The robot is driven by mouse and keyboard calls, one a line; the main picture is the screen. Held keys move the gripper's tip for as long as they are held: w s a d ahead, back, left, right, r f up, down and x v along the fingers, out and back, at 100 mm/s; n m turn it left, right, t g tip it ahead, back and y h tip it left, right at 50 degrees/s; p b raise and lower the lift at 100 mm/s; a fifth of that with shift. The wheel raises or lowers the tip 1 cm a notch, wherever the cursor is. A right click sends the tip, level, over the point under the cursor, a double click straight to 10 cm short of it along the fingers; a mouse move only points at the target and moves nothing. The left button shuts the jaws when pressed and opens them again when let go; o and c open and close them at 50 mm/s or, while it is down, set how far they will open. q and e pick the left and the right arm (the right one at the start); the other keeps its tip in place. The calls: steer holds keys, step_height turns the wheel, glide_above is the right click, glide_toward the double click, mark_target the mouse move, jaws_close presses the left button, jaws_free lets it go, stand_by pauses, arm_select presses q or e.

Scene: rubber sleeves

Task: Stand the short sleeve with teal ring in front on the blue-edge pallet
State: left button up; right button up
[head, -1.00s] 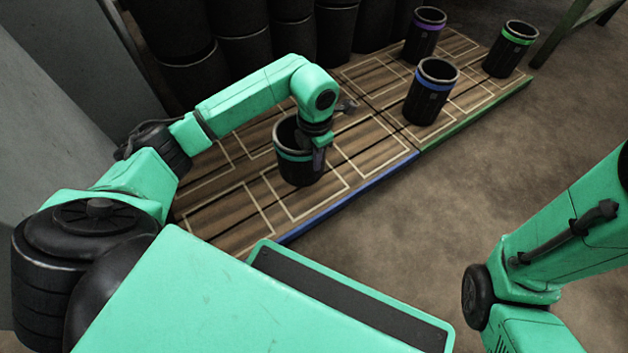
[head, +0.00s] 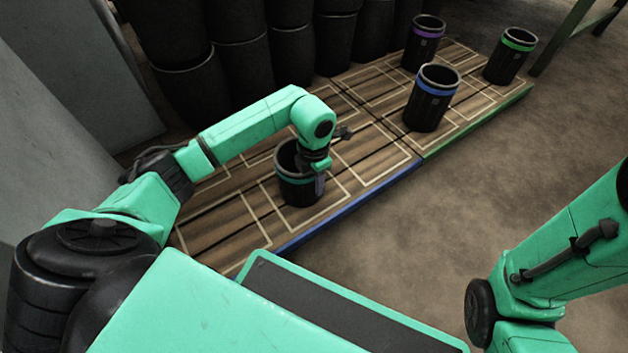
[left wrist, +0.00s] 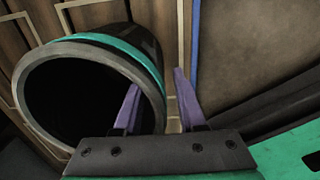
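The short black sleeve with the teal ring (head: 297,181) is upright on the front part of the blue-edge pallet (head: 232,243), in an outlined cell near the blue edge. My left gripper (head: 320,180) is at its right rim. In the left wrist view the sleeve's rim (left wrist: 50,57) and dark mouth fill the left side. One purple finger of the left gripper (left wrist: 157,98) is inside the mouth and the other is outside the wall, with a gap to it. The sleeve's foot is hidden in the wrist view. My right gripper is out of view.
On the adjoining green-edge pallet (head: 470,126) stand sleeves with a blue ring (head: 432,98), a purple ring (head: 424,42) and a green ring (head: 510,56). Dark barrels (head: 240,85) line the back. The floor (head: 440,215) in front is clear.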

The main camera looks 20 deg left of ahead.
arm_select(q)
step_height(320, 180, up, 11)
steer(key=p, duration=0.6)
steer(key=shift+f, duration=0.1)
steer(key=shift+r+p, duration=0.45)
steer(key=shift+r, duration=0.35)
